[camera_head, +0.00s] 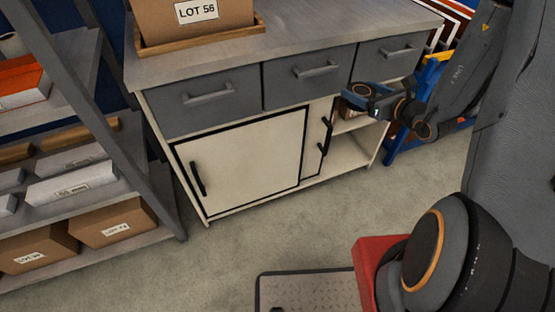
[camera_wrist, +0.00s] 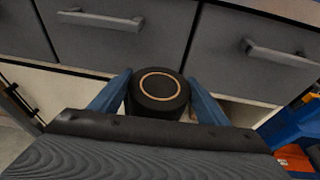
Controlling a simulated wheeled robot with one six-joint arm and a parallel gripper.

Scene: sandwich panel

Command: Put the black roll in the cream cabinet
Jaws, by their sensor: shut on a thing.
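The black roll (camera_wrist: 160,92), with a thin tan ring on its face, sits between the blue fingers of my gripper (camera_wrist: 160,80) in the wrist view. My gripper is shut on it. In the head view my gripper (camera_head: 359,92) is in front of the grey right-hand drawers, just above the cabinet's open part. The cream cabinet (camera_head: 240,160) has a black-edged front door panel over its left side and a second handled panel (camera_head: 312,150) near the middle. Its right side is open and shows a shelf (camera_head: 352,125) and a lower floor. The roll is hard to make out in the head view.
A box marked LOT 56 (camera_head: 195,18) stands in a wooden tray on the grey countertop (camera_head: 300,30). A grey rack (camera_head: 110,110) with several boxes stands at the left. A blue frame (camera_head: 425,100) stands right of the cabinet.

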